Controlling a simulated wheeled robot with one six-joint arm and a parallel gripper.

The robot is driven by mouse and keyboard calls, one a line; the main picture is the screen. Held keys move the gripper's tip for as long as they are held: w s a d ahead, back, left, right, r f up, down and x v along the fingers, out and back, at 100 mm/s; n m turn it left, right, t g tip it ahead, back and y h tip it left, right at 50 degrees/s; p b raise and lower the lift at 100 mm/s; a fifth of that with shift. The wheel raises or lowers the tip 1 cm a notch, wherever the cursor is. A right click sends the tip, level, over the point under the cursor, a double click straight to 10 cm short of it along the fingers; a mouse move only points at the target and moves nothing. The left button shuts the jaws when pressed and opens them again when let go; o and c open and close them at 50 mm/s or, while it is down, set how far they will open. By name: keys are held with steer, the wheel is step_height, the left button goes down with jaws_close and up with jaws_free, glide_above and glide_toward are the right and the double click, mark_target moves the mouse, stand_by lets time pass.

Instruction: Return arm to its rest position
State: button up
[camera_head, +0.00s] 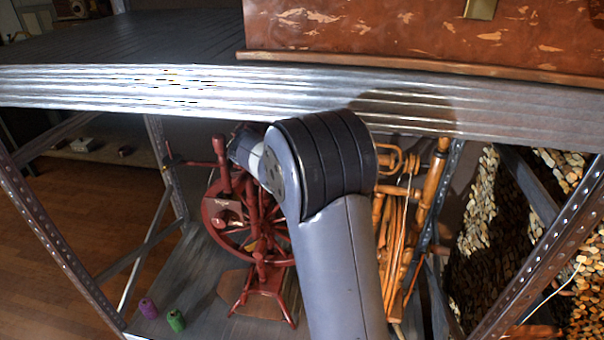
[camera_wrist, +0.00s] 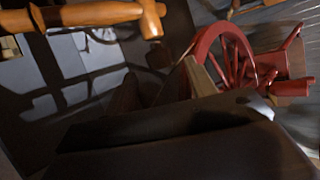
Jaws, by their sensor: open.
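My arm rises from the bottom centre of the head view, its dark joint bent in front of the metal shelf edge. My gripper is hidden behind the arm there. In the wrist view the dark body of my gripper fills the lower middle, and its fingers (camera_wrist: 160,86) stand apart, open, with nothing seen between them. A red spinning wheel (camera_head: 262,225) stands on the lower shelf behind my arm. Its wheel and red frame also show at the upper right of the wrist view (camera_wrist: 225,55).
The metal upper shelf (camera_head: 100,85) crosses above, carrying a worn reddish chest (camera_head: 420,28). Perforated posts (camera_head: 60,235) flank the lower bay. Orange wooden parts (camera_head: 400,225) stand right of my arm.

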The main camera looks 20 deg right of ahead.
steer(key=x, duration=0.8)
steer(key=shift+b, duration=0.6)
steer(key=shift+a+r+h+b, duration=0.15)
steer(key=shift+h+b, duration=0.15)
steer(key=shift+b, duration=0.15)
steer(key=shift+r+t, duration=0.1)
steer(key=shift+t, duration=0.2)
steer(key=shift+r+p, duration=0.25)
steer(key=shift+p, duration=0.95)
